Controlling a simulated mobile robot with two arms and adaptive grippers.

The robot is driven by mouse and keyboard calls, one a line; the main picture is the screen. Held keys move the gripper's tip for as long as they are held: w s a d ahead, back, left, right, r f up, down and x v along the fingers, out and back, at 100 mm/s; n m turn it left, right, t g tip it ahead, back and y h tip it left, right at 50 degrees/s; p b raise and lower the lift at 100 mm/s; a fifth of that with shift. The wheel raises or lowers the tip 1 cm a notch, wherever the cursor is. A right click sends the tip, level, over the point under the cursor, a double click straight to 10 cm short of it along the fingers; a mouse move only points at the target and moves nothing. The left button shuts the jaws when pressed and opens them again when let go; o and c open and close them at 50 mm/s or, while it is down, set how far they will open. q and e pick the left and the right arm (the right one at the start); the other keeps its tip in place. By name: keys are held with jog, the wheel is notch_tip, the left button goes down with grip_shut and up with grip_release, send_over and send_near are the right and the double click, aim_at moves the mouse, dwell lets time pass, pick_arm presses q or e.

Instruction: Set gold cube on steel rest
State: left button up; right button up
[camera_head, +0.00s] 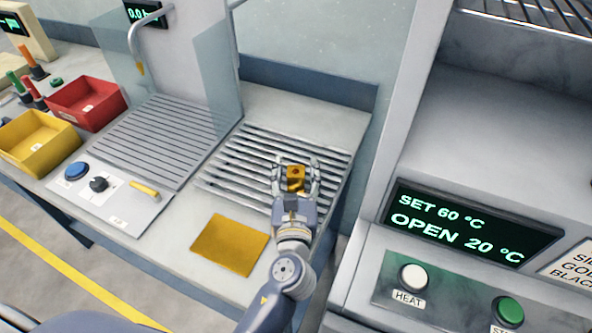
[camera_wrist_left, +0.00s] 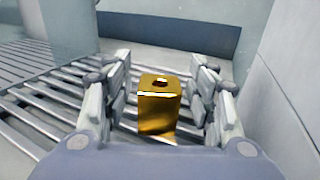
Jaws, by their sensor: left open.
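The gold cube (camera_head: 296,178) stands upright on the steel rest (camera_head: 240,160), a rack of parallel metal bars, near its right part. It has a dark hole in its top, seen in the left wrist view (camera_wrist_left: 159,105). My left gripper (camera_head: 296,172) is open, with its fingers on both sides of the cube. In the left wrist view the fingers (camera_wrist_left: 160,100) stand apart from the cube, with a gap on each side. The rest's bars (camera_wrist_left: 38,98) pass under the cube. My right gripper is not in view.
A gold-coloured mat (camera_head: 230,244) lies on the bench in front of the rest. A ribbed station (camera_head: 155,140) with a clear shield stands left, beside red (camera_head: 87,102) and yellow (camera_head: 38,141) bins. A grey oven-like cabinet (camera_head: 470,215) closes off the right side.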

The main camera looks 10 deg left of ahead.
pick_arm(q)
jog(key=shift+r, duration=0.15)
jog(key=s, duration=0.3)
jog(key=s+d+b, duration=0.1)
jog(key=s, duration=0.3)
jog(key=s+d+b, duration=0.1)
jog(key=s, duration=0.2)
jog(key=shift+s+d, duration=0.1)
jog(key=shift+s, duration=0.3)
jog(key=shift+s+d, duration=0.1)
jog(key=shift+s, duration=0.4)
jog(key=shift+r, duration=0.1)
